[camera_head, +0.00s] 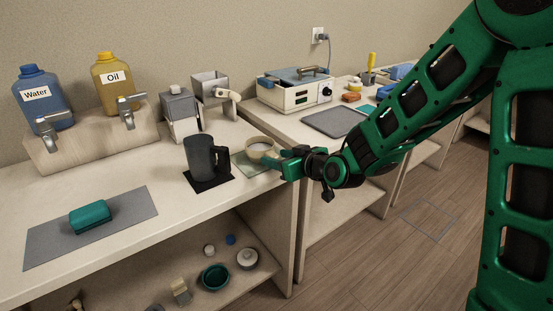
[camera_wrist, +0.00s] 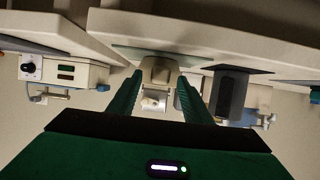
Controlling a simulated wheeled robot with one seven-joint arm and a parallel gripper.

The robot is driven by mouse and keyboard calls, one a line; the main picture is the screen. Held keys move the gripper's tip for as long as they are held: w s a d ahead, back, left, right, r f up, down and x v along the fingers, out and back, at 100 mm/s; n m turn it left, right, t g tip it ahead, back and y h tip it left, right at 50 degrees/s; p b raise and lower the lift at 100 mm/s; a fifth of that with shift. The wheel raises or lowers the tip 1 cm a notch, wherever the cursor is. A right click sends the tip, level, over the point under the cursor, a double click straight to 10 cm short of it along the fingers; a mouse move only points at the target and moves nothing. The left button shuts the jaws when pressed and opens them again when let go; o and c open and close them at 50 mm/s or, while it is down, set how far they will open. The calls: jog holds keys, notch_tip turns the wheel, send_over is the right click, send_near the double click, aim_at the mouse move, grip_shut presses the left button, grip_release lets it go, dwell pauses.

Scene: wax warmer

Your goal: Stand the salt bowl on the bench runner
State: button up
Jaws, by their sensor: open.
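The salt bowl (camera_head: 262,147) looks like a small cream bowl with white contents. It stands upright on a small pale green mat (camera_head: 247,167) near the bench's right end. My gripper (camera_head: 276,161) is open at the bowl from the right. In the wrist view the bowl (camera_wrist: 158,69) shows between the two fingertips (camera_wrist: 158,78); I cannot tell whether they touch it. The long grey mat at the bench's left, which seems to be the bench runner (camera_head: 60,242), carries a teal block (camera_head: 90,216). Its left part is bare.
A dark mug (camera_head: 200,158) stands on a black mat just left of the bowl. Behind are grey dispensers (camera_head: 180,108) and a wooden stand (camera_head: 80,147) with Water and Oil jugs. A shelf below holds several small items. A second bench with a warmer (camera_head: 295,92) stands right.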

jog(key=v, duration=0.6)
dwell(1.3)
jog(key=shift+s, duration=0.15)
